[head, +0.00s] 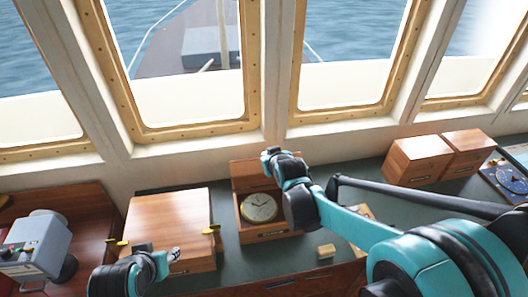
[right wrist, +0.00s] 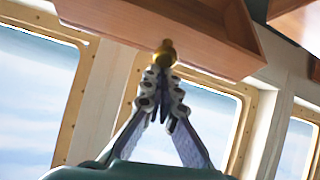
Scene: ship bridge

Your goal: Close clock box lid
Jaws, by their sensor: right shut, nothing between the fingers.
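The clock box (head: 283,232) is a wooden box on the green counter, with a round brass clock (head: 258,207) lying inside. Its lid (head: 247,172) stands raised at the back, against the window wall side. My right gripper (head: 268,153) is at the lid's top edge, with its arm coming in from the right. In the right wrist view the gripper (right wrist: 162,78) is shut and empty, its tips at a brass knob (right wrist: 165,52) on the edge of the wooden lid (right wrist: 160,25). Whether they touch is unclear. My left gripper (head: 172,256) is at the lower left; its fingers are too small to judge.
A larger wooden box (head: 168,220) with brass knobs stands left of the clock box. Two wooden boxes (head: 418,158) stand at the right, by a blue round instrument (head: 510,178). A small wooden block (head: 326,251) lies in front. A grey device (head: 35,243) is at far left.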

